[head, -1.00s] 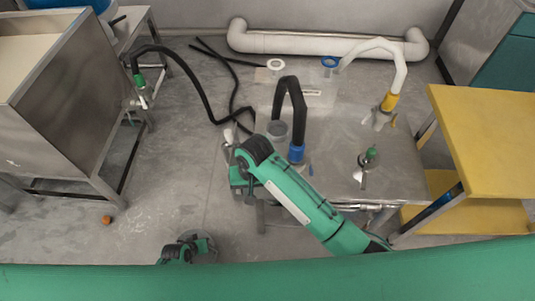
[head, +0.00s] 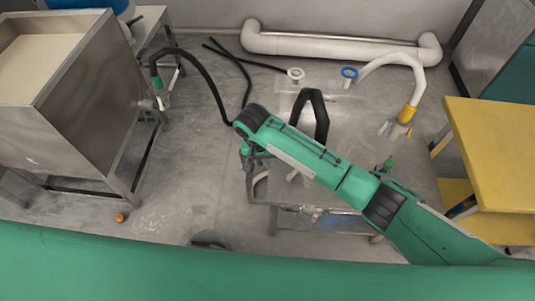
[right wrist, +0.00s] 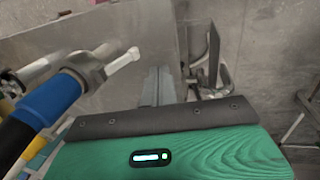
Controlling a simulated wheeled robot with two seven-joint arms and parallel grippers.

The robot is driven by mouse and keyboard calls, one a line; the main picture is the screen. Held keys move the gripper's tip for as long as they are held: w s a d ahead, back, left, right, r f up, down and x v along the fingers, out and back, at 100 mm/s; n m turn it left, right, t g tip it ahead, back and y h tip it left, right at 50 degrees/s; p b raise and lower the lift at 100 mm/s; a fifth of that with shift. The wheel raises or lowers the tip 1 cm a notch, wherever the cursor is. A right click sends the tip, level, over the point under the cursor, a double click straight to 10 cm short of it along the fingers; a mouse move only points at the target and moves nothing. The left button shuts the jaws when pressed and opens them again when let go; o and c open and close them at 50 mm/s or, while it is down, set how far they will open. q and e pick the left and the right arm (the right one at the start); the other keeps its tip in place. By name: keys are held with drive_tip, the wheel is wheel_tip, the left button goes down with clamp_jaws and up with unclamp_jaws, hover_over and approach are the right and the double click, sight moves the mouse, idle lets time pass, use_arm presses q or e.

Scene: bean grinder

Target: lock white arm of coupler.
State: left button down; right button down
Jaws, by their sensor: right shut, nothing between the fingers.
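In the right wrist view, a coupler with a blue sleeve (right wrist: 48,100) and a grey metal collar (right wrist: 84,68) is at the left. A white arm (right wrist: 123,61) sticks out from the collar to the right. My right gripper (right wrist: 157,84) is shut and empty, to the right of the white arm and apart from it. In the head view, my right gripper (head: 254,160) is over the left edge of the steel table, partly behind my arm. My arm hides the blue coupler there. My left gripper's fingers do not show.
The steel table (head: 350,108) bears a black hose (head: 318,112) and a white hose with a yellow coupler (head: 407,114). A yellow table (head: 500,150) stands at the right, a steel hopper (head: 90,100) at the left. Grey floor between hopper and table is mostly clear.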

sight(293, 174)
drive_tip(key=x, duration=0.3)
drive_tip(key=shift+d+f, duration=0.15)
drive_tip(key=shift+f, duration=0.25)
drive_tip(key=d, duration=0.1)
drive_tip(key=d+f, duration=0.1)
drive_tip(key=d, duration=0.1)
drive_tip(key=shift+p, duration=0.3)
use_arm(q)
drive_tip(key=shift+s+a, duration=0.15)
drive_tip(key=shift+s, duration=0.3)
use_arm(e)
drive_tip(key=shift+d+f, duration=0.2)
drive_tip(key=shift+d, duration=0.1)
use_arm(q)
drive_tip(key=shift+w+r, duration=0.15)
